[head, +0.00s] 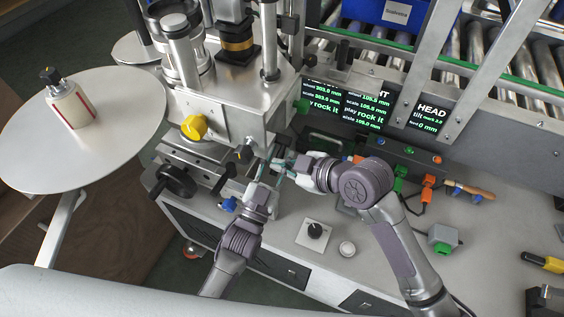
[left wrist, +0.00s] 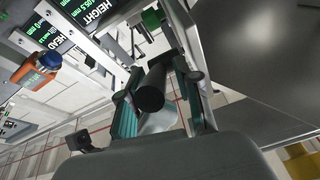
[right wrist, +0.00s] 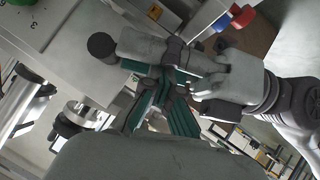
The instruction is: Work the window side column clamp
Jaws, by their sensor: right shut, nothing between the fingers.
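I cannot tell for certain which part is the window side column clamp. A black knob (head: 243,152) shows on the machine just left of my grippers in the head view. A grey piece with a round black end (right wrist: 103,46) lies by the fingertips in the right wrist view. A dark cylinder (left wrist: 152,92) appears between the fingers of my left gripper (left wrist: 160,112); contact is unclear. My left gripper also shows in the head view (head: 263,168). My right gripper (head: 285,166) is shut and empty, close to the left one; its teal fingers meet in the right wrist view (right wrist: 165,85).
A yellow knob (head: 194,127) and a black handwheel (head: 175,181) are on the machine at left. Displays (head: 361,106) stand behind the grippers. A black dial (head: 315,230) sits on the bench in front. Several coloured parts and a screwdriver (head: 468,189) lie at right.

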